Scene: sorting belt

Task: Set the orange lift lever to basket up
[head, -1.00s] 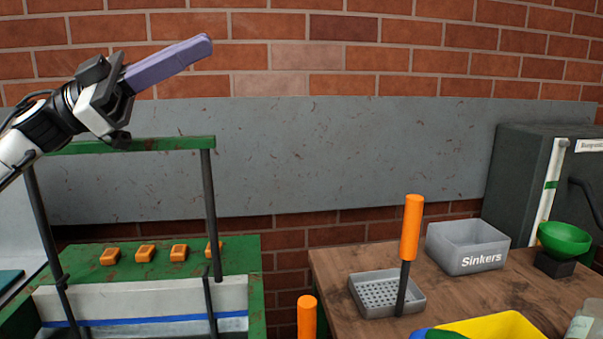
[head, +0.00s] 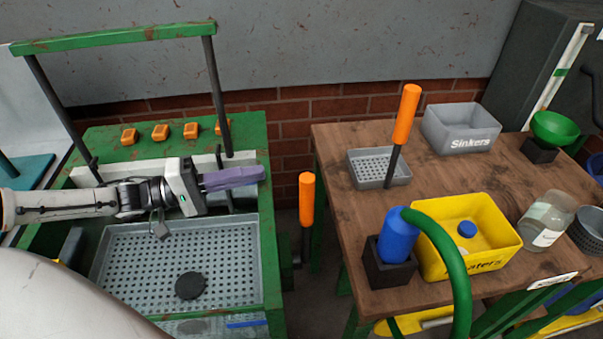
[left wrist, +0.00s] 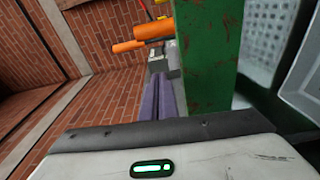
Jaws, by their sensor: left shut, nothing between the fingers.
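Two orange-handled levers show in the head view. One orange lever (head: 306,198) stands upright in the gap between the green machine and the wooden table. The other orange lever (head: 406,115) rises tilted slightly right by the small grey tray; I cannot tell which is the lift lever. The perforated grey basket (head: 235,245) sits low in the green machine. My left gripper (head: 262,174) has its purple fingers shut and empty, pointing right, left of the nearer lever and apart from it. In the left wrist view the fingers (left wrist: 165,95) point toward the orange handles (left wrist: 130,46).
A green frame (head: 120,36) with dark posts stands behind my left arm. A black disc (head: 191,285) lies in the basket.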

